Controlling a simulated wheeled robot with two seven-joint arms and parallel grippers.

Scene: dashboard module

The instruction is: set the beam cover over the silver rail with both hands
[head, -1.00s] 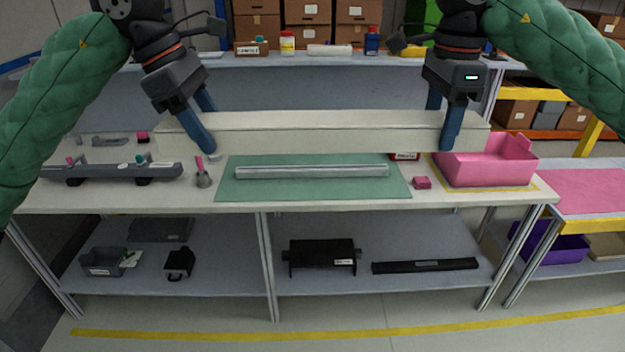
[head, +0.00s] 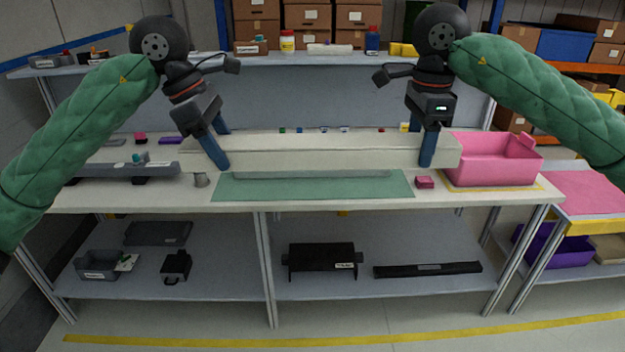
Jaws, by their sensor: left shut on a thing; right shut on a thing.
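The beam cover (head: 320,152) is a long cream-white bar, held level across the middle of the head view. My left gripper (head: 221,150) is shut on it near its left end. My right gripper (head: 427,147) is shut on it near its right end. The silver rail (head: 310,174) lies on the green mat (head: 382,188). The cover hides most of the rail, and only a thin strip of its near side shows below the cover's lower edge. I cannot tell whether the cover touches the rail.
A grey bracket-like part (head: 125,171) lies near the cover's left end. Small coloured parts lie behind the cover. The mat's front is clear.

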